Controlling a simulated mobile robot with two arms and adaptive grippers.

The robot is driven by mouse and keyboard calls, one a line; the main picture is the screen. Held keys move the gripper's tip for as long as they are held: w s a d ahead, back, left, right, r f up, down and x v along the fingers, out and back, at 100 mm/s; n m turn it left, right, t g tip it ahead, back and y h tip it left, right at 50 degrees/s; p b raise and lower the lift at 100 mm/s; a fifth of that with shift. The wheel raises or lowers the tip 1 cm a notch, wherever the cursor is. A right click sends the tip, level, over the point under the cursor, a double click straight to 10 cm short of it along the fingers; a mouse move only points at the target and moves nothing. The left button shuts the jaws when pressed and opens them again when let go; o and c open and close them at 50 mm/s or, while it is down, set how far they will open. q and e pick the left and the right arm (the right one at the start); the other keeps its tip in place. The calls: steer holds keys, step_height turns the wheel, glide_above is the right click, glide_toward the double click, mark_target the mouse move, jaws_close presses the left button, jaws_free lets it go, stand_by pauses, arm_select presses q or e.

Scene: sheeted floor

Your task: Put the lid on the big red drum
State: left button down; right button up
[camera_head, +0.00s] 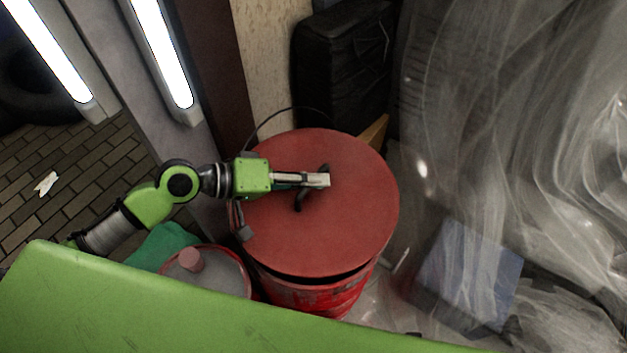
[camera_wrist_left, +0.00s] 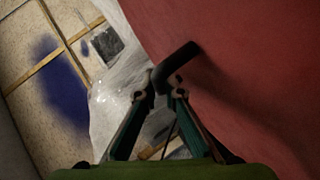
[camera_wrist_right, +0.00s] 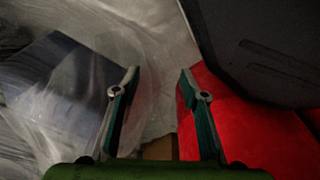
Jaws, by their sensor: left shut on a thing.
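The round red lid (camera_head: 345,225) lies over the big red drum (camera_head: 315,298). A dark gap shows between the lid's near edge and the drum's rim, so the lid looks raised or not flush there. My left gripper (camera_head: 318,180) is shut on the lid's dark handle (camera_head: 299,204) near the lid's middle. In the left wrist view the fingertips (camera_wrist_left: 163,92) close around the handle (camera_wrist_left: 178,64), with the red lid (camera_wrist_left: 250,60) at right. My right gripper (camera_wrist_right: 155,85) is open and empty, beside a red surface (camera_wrist_right: 240,125) that looks like the drum. The drum's far side is hidden.
A smaller red-rimmed container (camera_head: 222,270) with a pinkish object on it stands left of the drum. A black case (camera_head: 342,65) stands behind. Clear plastic sheeting (camera_head: 520,130) hangs at right, with a bluish panel (camera_head: 470,270) below. Light tubes (camera_head: 162,50) stand at left.

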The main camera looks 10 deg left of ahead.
mark_target(263, 203)
arm_select(q)
steer(key=shift+f, duration=0.1)
step_height(263, 203, down, 3)
steer(key=b, duration=0.3)
step_height(263, 203, down, 3)
steer(key=b, duration=0.3)
steer(key=shift+b, duration=0.3)
arm_select(e)
steer(key=w+r, duration=0.2)
steer(key=r, duration=0.9)
steer(key=w+r+t, duration=0.1)
steer(key=w+r, duration=0.1)
steer(key=r, duration=0.9)
steer(key=shift+t, duration=0.3)
steer(key=shift+a+r, duration=0.1)
arm_select(q)
steer(key=shift+f+b, duration=0.6)
steer(key=shift+f, duration=0.4)
arm_select(e)
steer(key=shift+s+f, duration=0.15)
steer(key=shift+f, duration=0.05)
arm_select(q)
steer(key=c, duration=2.1)
jaws_free()
steer(key=shift+f, duration=0.2)
steer(key=v, duration=1.2)
steer(key=shift+r, duration=0.25)
